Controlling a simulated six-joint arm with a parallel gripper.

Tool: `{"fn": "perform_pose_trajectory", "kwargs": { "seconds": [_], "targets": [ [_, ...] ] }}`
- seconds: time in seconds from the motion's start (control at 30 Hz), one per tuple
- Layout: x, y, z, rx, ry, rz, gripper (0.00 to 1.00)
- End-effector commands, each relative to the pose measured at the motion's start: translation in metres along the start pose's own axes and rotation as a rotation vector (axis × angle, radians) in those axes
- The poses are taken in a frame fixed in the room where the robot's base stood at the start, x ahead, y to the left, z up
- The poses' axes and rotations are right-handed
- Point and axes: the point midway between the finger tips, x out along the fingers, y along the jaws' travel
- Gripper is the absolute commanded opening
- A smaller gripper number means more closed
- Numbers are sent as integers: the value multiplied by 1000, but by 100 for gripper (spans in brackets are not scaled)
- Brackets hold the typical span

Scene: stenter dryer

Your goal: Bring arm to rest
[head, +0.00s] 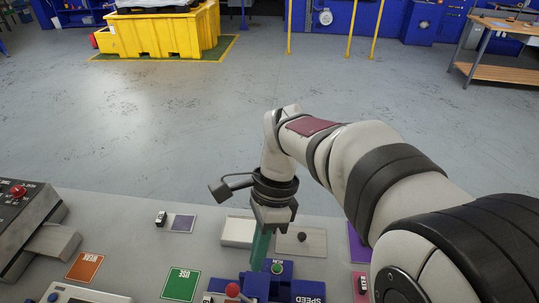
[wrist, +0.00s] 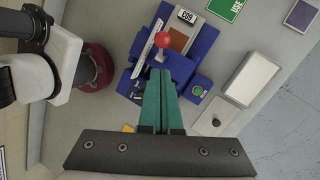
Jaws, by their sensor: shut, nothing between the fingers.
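My gripper (head: 260,262) points down over the blue control unit (head: 256,285) at the front of the grey bench. Its teal fingers are together with nothing between them; in the wrist view the closed fingertips (wrist: 160,76) overlap the same blue unit (wrist: 202,36). The unit carries a lever with a red ball (wrist: 162,40), also in the head view (head: 232,290), and a green button (wrist: 198,91), also in the head view (head: 278,267). I cannot tell whether the fingertips touch the unit. My arm extends from the lower right.
A white box (head: 238,231) and a grey plate with a dark knob (head: 301,241) stand just behind the unit. Orange (head: 85,266) and green (head: 181,285) cards lie to the left. A dark console with a red button (head: 18,190) is at far left. Open floor lies beyond the bench.

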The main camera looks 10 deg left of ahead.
Motion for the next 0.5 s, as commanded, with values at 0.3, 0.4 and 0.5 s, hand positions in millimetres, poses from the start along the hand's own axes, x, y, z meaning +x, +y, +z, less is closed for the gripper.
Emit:
{"fn": "perform_pose_trajectory", "kwargs": {
  "seconds": [0.3,0.4,0.5],
  "targets": [
    [-85,-4,6,0,1,-4,0],
    [-96,-4,8,-1,1,-2,0],
    [-97,14,-2,-62,8,-23,0]
  ]
}}
